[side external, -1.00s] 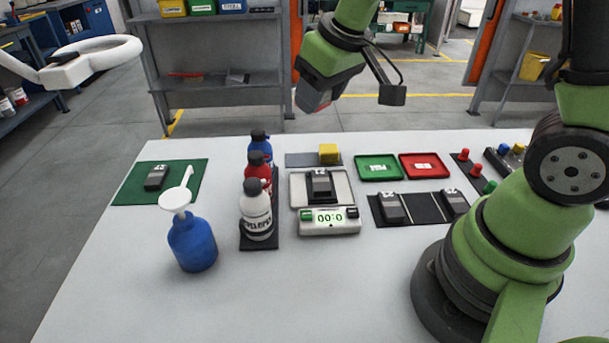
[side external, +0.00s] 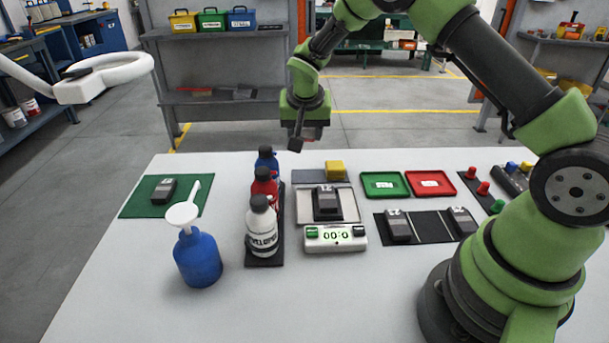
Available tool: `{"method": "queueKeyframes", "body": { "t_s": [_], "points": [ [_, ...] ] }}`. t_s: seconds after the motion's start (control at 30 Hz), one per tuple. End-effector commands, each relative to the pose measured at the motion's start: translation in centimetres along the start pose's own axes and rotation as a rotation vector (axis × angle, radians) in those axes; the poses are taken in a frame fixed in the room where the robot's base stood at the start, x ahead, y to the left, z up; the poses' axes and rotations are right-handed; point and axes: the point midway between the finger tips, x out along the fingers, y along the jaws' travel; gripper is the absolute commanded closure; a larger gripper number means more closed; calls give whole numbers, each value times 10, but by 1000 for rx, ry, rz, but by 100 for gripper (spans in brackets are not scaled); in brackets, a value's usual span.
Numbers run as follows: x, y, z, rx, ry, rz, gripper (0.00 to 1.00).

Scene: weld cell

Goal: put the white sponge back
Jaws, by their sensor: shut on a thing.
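My gripper (side external: 312,133) is above the back of the table, behind the scale and near the long grey mat (side external: 307,175). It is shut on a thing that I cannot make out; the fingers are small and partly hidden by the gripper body. I see no white sponge clearly in this view. A yellow block, perhaps a sponge (side external: 335,169), lies on the right part of the grey mat. The mat's left part is bare.
A blue funnel-topped bottle (side external: 197,260) stands front left. Green (side external: 385,185) and red (side external: 430,183) trays lie right. The front table is clear.

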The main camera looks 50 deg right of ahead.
Motion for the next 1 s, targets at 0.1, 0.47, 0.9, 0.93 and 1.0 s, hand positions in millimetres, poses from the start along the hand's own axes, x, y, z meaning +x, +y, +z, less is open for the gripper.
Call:
{"method": "queueKeyframes", "body": {
  "t_s": [0.1, 0.47, 0.9, 0.93, 1.0],
  "points": [
    [0, 0, 0, -1, 0, -1, 89],
    [46, 0, 20, -5, -3, 1, 89],
    [89, 0, 38, -2, -2, -1, 89],
    [89, 0, 38, -2, -1, -1, 89],
    [88, 0, 37, -2, -1, -2, 89]
  ]
}}
